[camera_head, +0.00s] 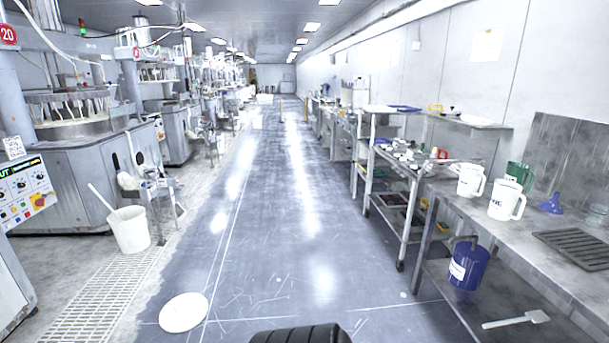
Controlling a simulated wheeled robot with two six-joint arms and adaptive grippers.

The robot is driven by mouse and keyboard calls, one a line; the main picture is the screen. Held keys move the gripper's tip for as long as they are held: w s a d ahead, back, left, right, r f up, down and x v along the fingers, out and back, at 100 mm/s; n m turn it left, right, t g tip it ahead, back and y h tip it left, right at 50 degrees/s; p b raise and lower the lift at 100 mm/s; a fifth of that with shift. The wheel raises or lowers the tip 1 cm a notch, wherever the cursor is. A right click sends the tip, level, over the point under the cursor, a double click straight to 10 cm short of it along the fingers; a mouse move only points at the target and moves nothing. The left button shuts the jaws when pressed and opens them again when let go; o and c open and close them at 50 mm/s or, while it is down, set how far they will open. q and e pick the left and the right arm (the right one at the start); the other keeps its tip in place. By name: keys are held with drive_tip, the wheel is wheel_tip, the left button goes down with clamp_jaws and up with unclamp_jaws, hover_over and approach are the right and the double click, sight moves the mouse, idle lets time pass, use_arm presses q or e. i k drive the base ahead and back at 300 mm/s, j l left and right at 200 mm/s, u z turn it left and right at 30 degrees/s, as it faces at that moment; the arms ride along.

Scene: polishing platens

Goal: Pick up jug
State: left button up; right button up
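Two white jugs with handles stand on the metal bench at the right: one nearer (505,200) and one just behind it (470,180). A blue jug (468,266) with a white label is lower down, at the bench's lower shelf. Neither of my grippers shows in the head view.
The metal bench (560,268) also holds a blue funnel (551,203) and a dark drain grate (578,247). A shelved cart (407,222) stands beyond. A white bucket (129,230) and round lid (183,312) are left; the aisle is clear.

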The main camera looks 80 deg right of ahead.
sight(505, 194)
drive_tip(key=z, duration=4.15)
